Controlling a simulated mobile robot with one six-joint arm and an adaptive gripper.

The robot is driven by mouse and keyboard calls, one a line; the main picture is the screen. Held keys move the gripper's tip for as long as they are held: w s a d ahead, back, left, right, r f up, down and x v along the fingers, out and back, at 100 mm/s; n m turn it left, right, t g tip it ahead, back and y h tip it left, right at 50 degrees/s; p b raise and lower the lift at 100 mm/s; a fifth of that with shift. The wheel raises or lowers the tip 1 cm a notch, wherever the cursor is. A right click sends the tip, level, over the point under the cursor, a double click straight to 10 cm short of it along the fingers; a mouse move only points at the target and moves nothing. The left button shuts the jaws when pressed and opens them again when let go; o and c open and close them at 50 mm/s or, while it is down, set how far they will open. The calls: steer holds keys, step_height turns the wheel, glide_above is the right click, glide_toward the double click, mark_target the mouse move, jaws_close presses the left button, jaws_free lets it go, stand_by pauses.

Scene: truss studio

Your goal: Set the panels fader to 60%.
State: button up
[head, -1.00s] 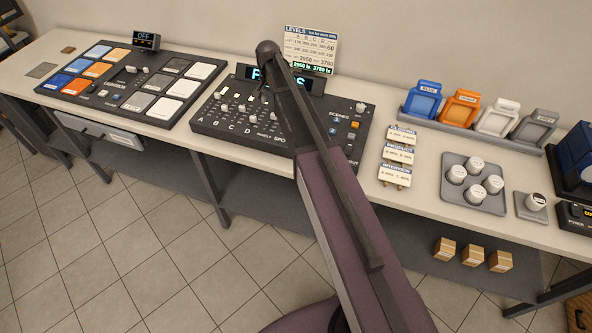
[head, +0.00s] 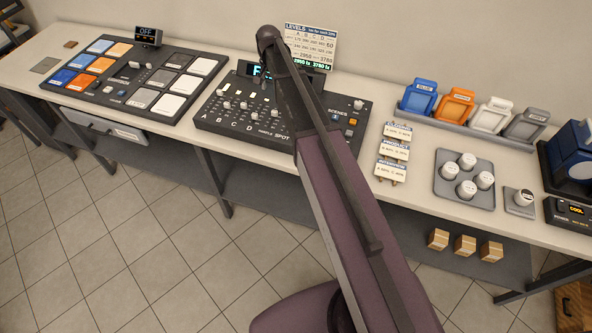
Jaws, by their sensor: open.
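The dark mixing console (head: 222,134) lies on the long counter, with labels A, B, C, D, PANELS and SPOT along its front edge. Small pale fader caps stand above the labels. The panels fader column (head: 269,117) is above the PANELS label, close to my arm; its exact setting is too small to read. The console's display (head: 257,70) is lit but mostly covered by my arm. My gripper (head: 271,83) shows only as a thin dark part hanging over the console's back, beside my forearm. It is open, and nothing is seen in it.
A lighting board (head: 125,82) with coloured pads is to the left. A LEVELS card (head: 311,46) stands behind the console. To the right are label cards (head: 393,150), a rack of coloured holders (head: 440,118) and a grey tray (head: 451,197) of white pots. Small boxes (head: 465,245) sit below.

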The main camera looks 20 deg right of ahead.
steer(key=s+f+n+b, duration=0.2)
steer(key=s+f+b, duration=0.2)
steer(key=s, duration=0.5)
steer(key=s+f+n+b, duration=0.2)
steer(key=s+f+b, duration=0.2)
steer(key=s, duration=0.6)
steer(key=s+f+n+b, duration=0.3)
steer(key=s+f, duration=0.1)
steer(key=s, duration=0.5)
steer(key=shift+s+d+f+b, duration=0.15)
steer(key=shift+s+b, duration=0.2)
steer(key=shift+b, duration=0.05)
stand_by(2.5)
